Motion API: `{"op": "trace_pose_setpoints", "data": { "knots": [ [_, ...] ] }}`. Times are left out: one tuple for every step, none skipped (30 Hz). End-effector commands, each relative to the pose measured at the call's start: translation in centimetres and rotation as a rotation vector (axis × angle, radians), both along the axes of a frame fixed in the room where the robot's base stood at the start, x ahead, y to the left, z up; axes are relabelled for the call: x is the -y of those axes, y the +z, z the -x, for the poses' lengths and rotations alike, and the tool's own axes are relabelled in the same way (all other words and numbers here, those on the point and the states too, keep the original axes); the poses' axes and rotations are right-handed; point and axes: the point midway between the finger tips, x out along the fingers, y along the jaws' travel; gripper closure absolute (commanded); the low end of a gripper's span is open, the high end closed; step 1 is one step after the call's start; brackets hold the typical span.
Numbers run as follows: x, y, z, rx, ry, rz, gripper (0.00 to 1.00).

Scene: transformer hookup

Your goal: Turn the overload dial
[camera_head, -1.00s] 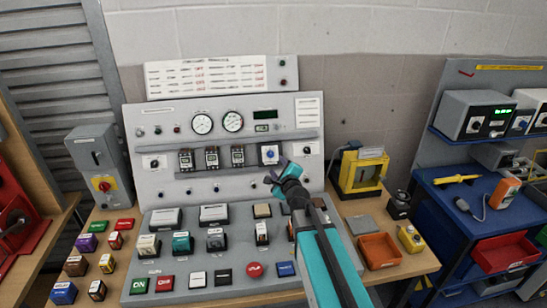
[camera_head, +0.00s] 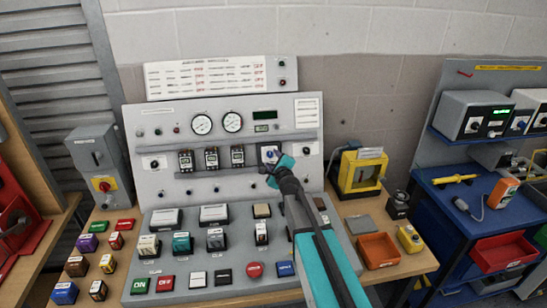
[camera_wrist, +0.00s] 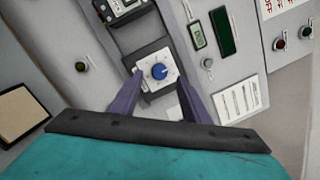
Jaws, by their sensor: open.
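The overload dial is a blue knob (camera_wrist: 160,71) on a white square plate set in a dark module on the grey panel. In the head view the dial (camera_head: 269,153) is at the right end of the row of modules, partly covered by my gripper. My gripper (camera_wrist: 158,98) is open in the wrist view. Its two purple fingers stand to the left and right of the dial, their tips near the plate's edges, with nothing held. I cannot tell whether the tips touch the plate. In the head view my gripper (camera_head: 273,165) is in front of the dial.
Several breaker modules (camera_head: 211,157) line the rail left of the dial. Two gauges (camera_head: 202,124) and a green display (camera_head: 265,114) sit above. Pushbuttons, including a red one (camera_head: 255,269), cover the sloping console below. A yellow device (camera_head: 361,171) stands to the right.

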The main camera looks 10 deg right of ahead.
Motion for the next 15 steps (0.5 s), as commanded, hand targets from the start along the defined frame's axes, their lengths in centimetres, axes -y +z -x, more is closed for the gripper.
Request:
{"op": "trace_pose_setpoints", "data": {
  "knots": [
    [-0.1,-0.1,-0.7,0.000,0.000,0.000,0.57],
    [-0.1,-0.2,-0.9,0.000,0.000,0.000,0.57],
    [-0.1,-0.3,-1.2,0.000,0.000,0.000,0.57],
    [-0.1,-0.3,-1.5,-0.001,0.001,0.001,0.57],
    [-0.1,-0.4,-1.7,-0.001,0.001,0.001,0.57],
    [-0.2,-0.5,-2.0,-0.001,0.001,0.002,0.57],
    [-0.2,-0.5,-2.3,-0.001,0.001,0.001,0.57],
    [-0.2,-0.6,-2.5,-0.001,0.001,0.001,0.57],
    [-0.2,-0.6,-2.8,-0.001,0.001,0.000,0.57],
    [-0.3,-0.7,-3.0,0.000,0.001,0.000,0.57],
    [-0.3,-0.7,-3.1,0.000,0.001,0.000,0.57],
    [-0.3,-0.8,-3.3,0.000,0.001,0.000,0.57],
    [-0.3,-0.8,-3.5,0.000,0.001,0.000,0.57],
    [-0.3,-0.9,-3.6,0.000,0.002,0.001,0.57],
    [-0.3,-0.9,-3.7,0.000,0.002,0.001,0.57]
  ]
}}
